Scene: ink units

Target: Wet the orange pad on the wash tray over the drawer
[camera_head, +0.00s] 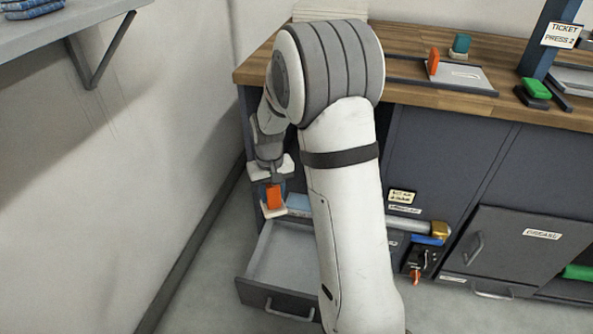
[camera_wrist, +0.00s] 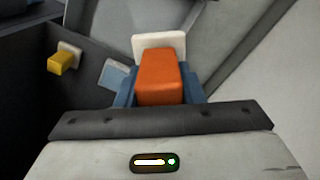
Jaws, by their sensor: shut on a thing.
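My gripper (camera_head: 274,203) is shut on an orange block (camera_head: 274,194), which looks like the orange pad. It holds the pad above the left rear of the open drawer (camera_head: 287,268). In the wrist view the pad (camera_wrist: 158,78) sits between the blue fingers of my gripper (camera_wrist: 158,92), with a white piece (camera_wrist: 160,43) just beyond it. A light blue surface (camera_head: 299,203) shows behind the drawer, partly hidden by my arm. It may be the wash tray; I cannot tell if the pad touches it.
A grey tray (camera_head: 465,77) on the wooden counter (camera_head: 415,98) bears an upright orange piece (camera_head: 433,62). A teal block (camera_head: 461,44) stands behind it. A yellow knob (camera_wrist: 60,63) shows at left in the wrist view. A wall is close on the left; my arm hides the drawer's right side.

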